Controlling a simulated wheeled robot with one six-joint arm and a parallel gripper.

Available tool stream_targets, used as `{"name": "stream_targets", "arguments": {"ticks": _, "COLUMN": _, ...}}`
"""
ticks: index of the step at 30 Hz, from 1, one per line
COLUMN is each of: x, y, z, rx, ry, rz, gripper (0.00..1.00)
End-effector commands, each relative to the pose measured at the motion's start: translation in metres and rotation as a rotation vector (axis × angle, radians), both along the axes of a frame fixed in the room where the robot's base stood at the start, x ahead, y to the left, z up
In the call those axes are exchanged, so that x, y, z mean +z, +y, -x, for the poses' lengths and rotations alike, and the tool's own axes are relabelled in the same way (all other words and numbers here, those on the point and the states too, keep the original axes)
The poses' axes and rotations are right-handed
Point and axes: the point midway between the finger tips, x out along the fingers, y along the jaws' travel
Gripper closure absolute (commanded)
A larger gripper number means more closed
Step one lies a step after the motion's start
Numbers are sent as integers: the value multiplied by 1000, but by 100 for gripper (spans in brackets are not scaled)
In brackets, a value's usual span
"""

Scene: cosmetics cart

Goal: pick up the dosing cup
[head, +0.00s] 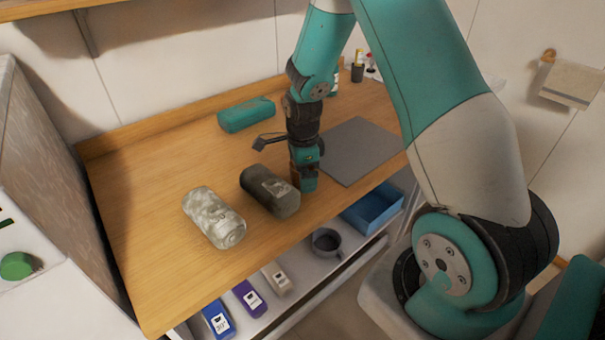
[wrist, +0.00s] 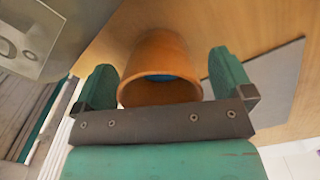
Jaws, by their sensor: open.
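The dosing cup looks to be the orange-brown cup (wrist: 160,62) in the wrist view, with its rim towards the camera and something blue inside. My gripper (wrist: 164,84) is open, with one green finger on each side of the cup and visible gaps to both. In the head view my gripper (head: 304,182) points down at the front part of the wooden counter, just right of a dark grey can. Only a sliver of the cup shows there (head: 293,174); the rest is hidden behind my gripper.
The dark grey can (head: 270,192) lies close left of my gripper, and a pale marbled can (head: 214,218) lies farther left. A grey mat (head: 362,152) is to the right. A teal case (head: 246,114) lies behind. A lower shelf holds a dark mug (head: 326,241) and blue bin (head: 372,208).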

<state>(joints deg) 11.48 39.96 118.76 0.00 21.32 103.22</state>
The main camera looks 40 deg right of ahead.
Motion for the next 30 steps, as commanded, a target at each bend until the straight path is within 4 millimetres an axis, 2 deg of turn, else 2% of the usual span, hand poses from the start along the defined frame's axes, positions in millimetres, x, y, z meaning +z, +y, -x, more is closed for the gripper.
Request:
{"name": "stream_targets", "arguments": {"ticks": 6, "x": -1, "y": 0, "z": 0, "rx": 0, "ry": -1, "rz": 0, "gripper": 1}}
{"name": "stream_targets", "arguments": {"ticks": 8, "x": -1, "y": 0, "z": 0, "rx": 0, "ry": -1, "rz": 0, "gripper": 13}}
{"name": "stream_targets", "arguments": {"ticks": 13, "x": -1, "y": 0, "z": 0, "rx": 0, "ry": -1, "rz": 0, "gripper": 52}}
{"name": "stream_targets", "arguments": {"ticks": 14, "x": -1, "y": 0, "z": 0, "rx": 0, "ry": -1, "rz": 0, "gripper": 55}}
{"name": "stream_targets", "arguments": {"ticks": 30, "x": 7, "y": 0, "z": -1, "rx": 0, "ry": -2, "rz": 1, "gripper": 55}}
